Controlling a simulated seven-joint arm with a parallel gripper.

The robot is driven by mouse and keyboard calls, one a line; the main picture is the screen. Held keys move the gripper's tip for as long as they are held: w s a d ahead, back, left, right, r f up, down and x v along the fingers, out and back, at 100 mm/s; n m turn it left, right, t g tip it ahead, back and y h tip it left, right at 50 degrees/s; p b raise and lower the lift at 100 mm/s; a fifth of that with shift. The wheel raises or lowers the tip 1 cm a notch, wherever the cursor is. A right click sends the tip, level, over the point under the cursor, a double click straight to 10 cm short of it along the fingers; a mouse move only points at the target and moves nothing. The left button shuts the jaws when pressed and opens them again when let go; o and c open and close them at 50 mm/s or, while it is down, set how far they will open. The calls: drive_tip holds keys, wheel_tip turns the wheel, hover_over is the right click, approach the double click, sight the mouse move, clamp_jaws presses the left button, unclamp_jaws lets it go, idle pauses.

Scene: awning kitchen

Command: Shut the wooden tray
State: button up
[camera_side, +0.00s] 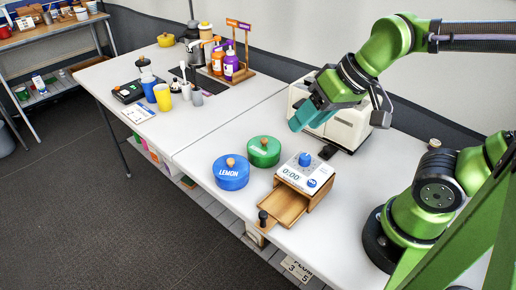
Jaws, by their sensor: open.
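The wooden tray (283,206) is a drawer pulled out toward the front left from a small wooden box. A white timer panel reading 0:00 (305,172) sits on top of the box. A wooden bar with a dark knob (263,217) sticks out at the tray's front, by the table edge. The tray looks empty. My gripper (295,123) has teal fingers and hangs above and behind the box, in front of a white machine. It is apart from the tray and holds nothing that I can see. The gap between its fingers is hard to see from this side.
A blue LEMON tin (231,173) and a green tin (263,151) stand left of the box. The white machine (340,112) stands behind. Bottles in a wooden rack (233,67) and cups stand farther back left. Table between the tins and the cups is clear.

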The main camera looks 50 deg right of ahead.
drive_tip(key=d+r+m+t, duration=0.1)
drive_tip(key=d+t, duration=0.1)
drive_tip(key=d, duration=0.1)
drive_tip(key=n+g, duration=0.4)
drive_tip(key=n, duration=0.1)
hover_over(285, 205)
drive_tip(key=a, duration=0.3)
wheel_tip(285, 205, down, 2)
drive_tip(key=a+f+n+g+h, duration=0.1)
drive_tip(key=a+n+g+h, duration=0.25)
drive_tip(key=a+n, duration=0.4)
wheel_tip(285, 205, down, 16)
drive_tip(key=shift+f+y, duration=0.25)
drive_tip(key=shift+y, duration=0.2)
drive_tip(key=d, duration=1)
drive_tip(key=shift+d+f, duration=0.25)
drive_tip(key=shift+f, duration=0.05)
drive_tip(key=shift+c, duration=0.9)
drive_tip(key=shift+o, duration=0.9)
drive_tip(key=a, duration=1)
drive_tip(key=shift+w+a+r, duration=0.15)
drive_tip(key=shift+a+r, duration=0.05)
drive_tip(key=shift+r, duration=0.1)
wheel_tip(285, 205, up, 17)
drive_tip(key=s+d+r+m+t+y, duration=0.2)
drive_tip(key=d+m+t, duration=0.5)
drive_tip(key=d+m, duration=0.6)
drive_tip(key=shift+s+d+r, duration=0.4)
drive_tip(key=shift+d, duration=1.1)
